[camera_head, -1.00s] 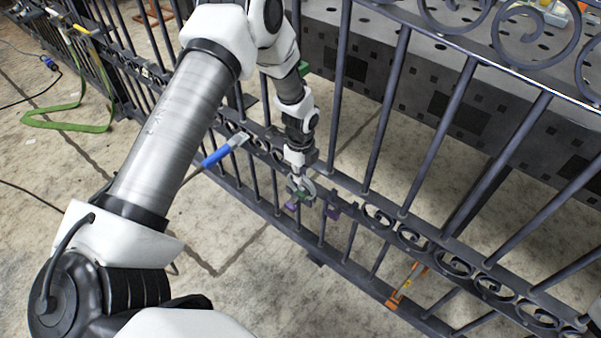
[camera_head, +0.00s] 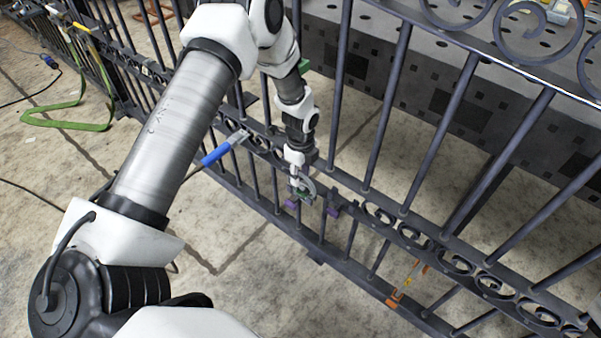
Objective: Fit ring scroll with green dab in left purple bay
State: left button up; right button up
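My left gripper (camera_head: 300,183) reaches down to the scroll band of the dark iron gate (camera_head: 350,183). It appears shut on a small grey ring scroll (camera_head: 306,191), which it partly hides. A trace of green shows at the ring's lower side. The left purple mark (camera_head: 291,203) is just below and left of the gripper. The right purple mark (camera_head: 333,210) is right of it. Between the two marks is the bay, with the ring at its upper edge. Whether the ring touches the band I cannot tell. My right gripper is out of view.
A blue-handled tool (camera_head: 216,156) sits at the gate left of the gripper. An orange clamp-like item (camera_head: 394,299) is at the lower rail on the right. A perforated grey table (camera_head: 400,50) stands behind the gate. A green strap (camera_head: 70,124) lies on the floor.

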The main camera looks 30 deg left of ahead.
pick_arm(q)
notch_tip(320, 180, up, 12)
dwell(0.3)
jog(key=shift+f, duration=0.15)
jog(key=s+d+f+n+g, duration=0.1)
jog(key=s+d+f+n, duration=0.4)
jog(key=s, duration=0.6)
jog(key=s+d+f+n+g, duration=0.1)
jog(key=s+f+n, duration=0.1)
jog(key=s+f, duration=0.7)
jog(key=s+d+f+n+g, duration=0.25)
jog(key=s+f+n, duration=0.2)
jog(key=s, duration=0.75)
jog(key=w+r+n+t+p, duration=0.2)
jog(key=r+n+p, duration=0.2)
jog(key=r+p, duration=0.5)
jog(key=w+r+n+t+p, duration=0.2)
jog(key=r+n+p, duration=0.1)
jog(key=r+p, duration=0.7)
jog(key=shift+d+n, duration=0.15)
jog(key=shift+n, duration=0.2)
